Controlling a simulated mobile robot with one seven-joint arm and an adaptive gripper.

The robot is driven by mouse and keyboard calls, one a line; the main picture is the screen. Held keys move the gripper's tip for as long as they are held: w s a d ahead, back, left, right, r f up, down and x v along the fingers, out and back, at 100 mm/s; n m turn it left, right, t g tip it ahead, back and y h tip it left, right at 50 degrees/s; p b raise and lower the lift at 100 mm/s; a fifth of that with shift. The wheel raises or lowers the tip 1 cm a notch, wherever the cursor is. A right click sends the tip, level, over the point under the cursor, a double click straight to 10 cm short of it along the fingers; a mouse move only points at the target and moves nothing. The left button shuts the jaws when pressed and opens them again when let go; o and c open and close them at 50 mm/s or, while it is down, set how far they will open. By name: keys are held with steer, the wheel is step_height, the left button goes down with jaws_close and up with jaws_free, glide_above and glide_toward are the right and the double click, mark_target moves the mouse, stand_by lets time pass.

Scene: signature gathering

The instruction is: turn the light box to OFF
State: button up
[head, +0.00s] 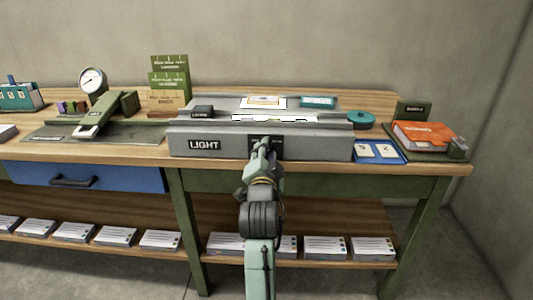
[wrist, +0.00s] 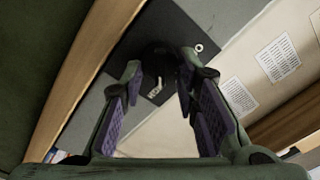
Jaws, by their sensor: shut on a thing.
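The grey light box (head: 225,147), labelled LIGHT, sits on the workbench with its front face towards me. A dark plate (head: 278,153) is on that face, mostly hidden by my arm. My gripper (head: 262,143) reaches to this plate. In the wrist view, my gripper (wrist: 157,78) has its two purple-padded fingers on either side of a dark knob (wrist: 158,56) on the plate and is shut on it. A pale mark shows near the knob and a small white ring lies at the plate's edge. I cannot read the knob's setting.
A blue tray with two white cards (head: 365,157) stands right of the box, then an orange stack (head: 425,134). A gauge press (head: 97,110) and green cards (head: 170,80) stand left. A blue drawer (head: 95,178) is under the bench (head: 120,150); paper stacks line the lower shelf.

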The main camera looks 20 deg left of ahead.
jaws_close()
steer(key=shift+s+a+n+p, duration=0.15)
steer(key=shift+n+p, duration=1.1)
steer(key=shift+n, duration=2.1)
steer(key=shift+w+a+n+p, duration=0.15)
steer(key=shift+n+p, duration=1.1)
steer(key=shift+n, duration=2.05)
steer(key=shift+s+a+n+p, duration=0.15)
steer(key=shift+n+p, duration=1.1)
steer(key=shift+n, duration=2.1)
